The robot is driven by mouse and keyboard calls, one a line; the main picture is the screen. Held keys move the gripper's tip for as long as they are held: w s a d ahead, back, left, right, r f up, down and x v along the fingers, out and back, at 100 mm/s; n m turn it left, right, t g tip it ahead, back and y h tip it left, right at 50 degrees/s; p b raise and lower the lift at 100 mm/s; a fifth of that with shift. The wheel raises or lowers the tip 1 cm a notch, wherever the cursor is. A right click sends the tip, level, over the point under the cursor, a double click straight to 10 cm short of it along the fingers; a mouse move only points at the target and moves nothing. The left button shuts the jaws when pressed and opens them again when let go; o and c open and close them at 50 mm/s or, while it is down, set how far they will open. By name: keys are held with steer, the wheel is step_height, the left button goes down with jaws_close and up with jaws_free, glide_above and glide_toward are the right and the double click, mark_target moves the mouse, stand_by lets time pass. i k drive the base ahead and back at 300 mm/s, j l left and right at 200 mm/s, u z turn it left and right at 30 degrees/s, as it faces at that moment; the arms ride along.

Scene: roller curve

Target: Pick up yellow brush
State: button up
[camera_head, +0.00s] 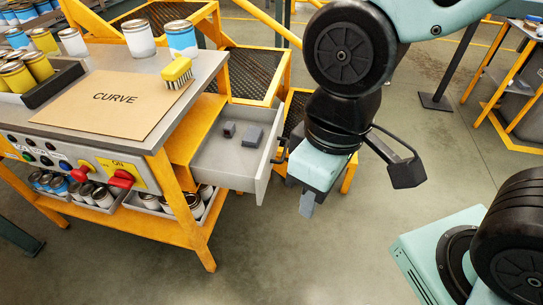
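A yellow brush (177,72) with pale bristles lies on the grey tabletop (206,62) at its right side, by the edge of a brown board marked CURVE (105,101). My gripper (307,203) hangs in mid-air to the right of the table, in front of the open drawer's handle side, well apart from the brush. One finger shows pointing down; the other is mostly hidden, so its opening is unclear. I see nothing held in it.
A grey drawer (222,151) stands open with two small dark blocks inside. Cans (138,38) stand at the table's back and left. Red switches (121,179) are on the front panel. An orange mesh frame (256,75) stands behind. Floor at the front centre is clear.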

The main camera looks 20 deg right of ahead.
mark_target(178, 72)
steer(key=i+l+u, duration=0.1)
steer(key=i+u, duration=0.2)
steer(key=u, duration=0.15)
steer(key=i+l+u, duration=0.2)
steer(key=u, duration=0.2)
steer(key=i+l+u, duration=0.45)
steer(key=k+j, duration=0.05)
steer(key=j, duration=0.05)
